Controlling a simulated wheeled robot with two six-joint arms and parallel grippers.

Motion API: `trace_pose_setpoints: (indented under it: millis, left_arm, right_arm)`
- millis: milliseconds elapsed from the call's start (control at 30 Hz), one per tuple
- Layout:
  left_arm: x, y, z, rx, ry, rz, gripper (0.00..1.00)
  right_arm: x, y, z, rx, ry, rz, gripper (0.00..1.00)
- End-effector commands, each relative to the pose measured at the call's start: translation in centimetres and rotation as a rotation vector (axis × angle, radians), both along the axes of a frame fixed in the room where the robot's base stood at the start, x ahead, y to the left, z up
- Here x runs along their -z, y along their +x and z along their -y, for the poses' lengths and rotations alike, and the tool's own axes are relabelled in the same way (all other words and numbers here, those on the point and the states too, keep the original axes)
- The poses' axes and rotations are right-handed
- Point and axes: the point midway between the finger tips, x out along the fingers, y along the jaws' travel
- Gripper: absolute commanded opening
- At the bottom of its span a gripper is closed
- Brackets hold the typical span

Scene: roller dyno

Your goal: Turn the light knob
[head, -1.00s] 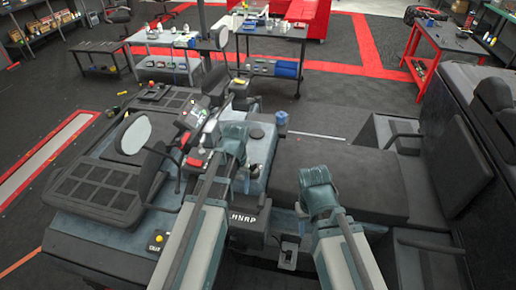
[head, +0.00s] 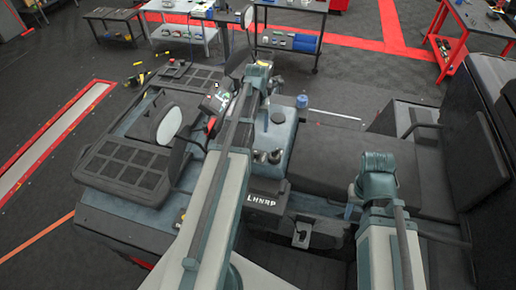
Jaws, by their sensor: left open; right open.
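A vehicle's console (head: 283,135) lies in the middle of the head view, with a lever (head: 267,118), small dark knobs (head: 275,157) and a blue cap (head: 301,101). I cannot tell which of these, if any, is the light knob. My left gripper (head: 258,72) is beyond the console, near the far round mirror; its arm crosses over the console's left side and hides part of it. My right gripper (head: 377,163) is above the dark seat, right of the console and apart from it. Both are open; their fingertips are hard to make out.
A bench seat (head: 330,150) fills the right side. Work tables (head: 290,38) stand at the back.

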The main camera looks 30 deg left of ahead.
Motion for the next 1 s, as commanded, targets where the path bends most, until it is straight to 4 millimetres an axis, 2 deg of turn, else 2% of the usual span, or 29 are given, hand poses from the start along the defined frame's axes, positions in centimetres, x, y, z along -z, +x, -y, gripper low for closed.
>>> trace_pose_setpoints:
  millis: [33, 800, 1000]
  left_arm:
    - [0.9, 0.0, 0.0, 0.000, 0.000, 0.000, 0.69]
    - [11.4, 0.0, 0.0, 0.001, 0.000, 0.000, 0.69]
    - [12.9, 0.0, 0.0, 0.001, 0.000, 0.000, 0.69]
  right_arm:
    - [0.9, 0.0, 0.0, -0.001, 0.000, 0.000, 0.46]
    - [11.4, 0.1, 0.0, -0.005, -0.001, 0.003, 0.46]
    - [12.9, 0.1, 0.0, -0.010, -0.002, 0.003, 0.46]
